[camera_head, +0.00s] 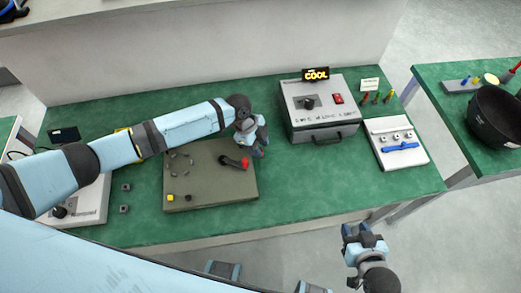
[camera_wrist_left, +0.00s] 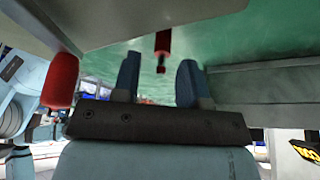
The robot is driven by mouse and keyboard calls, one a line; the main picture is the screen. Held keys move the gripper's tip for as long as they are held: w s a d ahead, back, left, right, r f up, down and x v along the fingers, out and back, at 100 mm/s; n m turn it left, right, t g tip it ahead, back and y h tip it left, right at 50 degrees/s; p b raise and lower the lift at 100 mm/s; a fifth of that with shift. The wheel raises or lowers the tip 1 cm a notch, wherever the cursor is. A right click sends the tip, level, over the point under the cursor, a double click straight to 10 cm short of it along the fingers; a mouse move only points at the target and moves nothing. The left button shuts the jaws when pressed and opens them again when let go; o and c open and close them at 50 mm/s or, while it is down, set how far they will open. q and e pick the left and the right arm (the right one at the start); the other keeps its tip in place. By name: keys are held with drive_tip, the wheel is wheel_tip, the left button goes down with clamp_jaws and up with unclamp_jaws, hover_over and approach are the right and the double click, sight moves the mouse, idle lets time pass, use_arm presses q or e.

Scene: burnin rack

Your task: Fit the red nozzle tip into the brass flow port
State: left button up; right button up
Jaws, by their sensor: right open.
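My left gripper (camera_head: 258,150) is low over the right edge of an olive panel (camera_head: 212,192). In the left wrist view its two fingers (camera_wrist_left: 158,85) stand apart, open. A slim red piece with a dark end (camera_wrist_left: 162,48) shows beyond the gap between them, touching neither; I cannot tell whether it is the red nozzle tip. A thicker red cylinder (camera_wrist_left: 61,82) is left of the fingers, apparently the red-ended lever (camera_head: 240,162) on the panel. I cannot make out the brass flow port for certain. My right gripper (camera_head: 362,236) is open and empty, off the front table edge.
A grey box (camera_head: 322,112) with a COOL display (camera_head: 316,74) stands to the right. Small coloured upright pieces (camera_head: 377,97) and a white tray with a blue part (camera_head: 400,148) are farther right. A dark bowl (camera_head: 497,115) is on the side table. Green tabletop (camera_head: 300,180) is clear in front.

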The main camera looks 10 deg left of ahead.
use_arm(q)
drive_tip(key=shift+x, duration=0.75)
clamp_jaws()
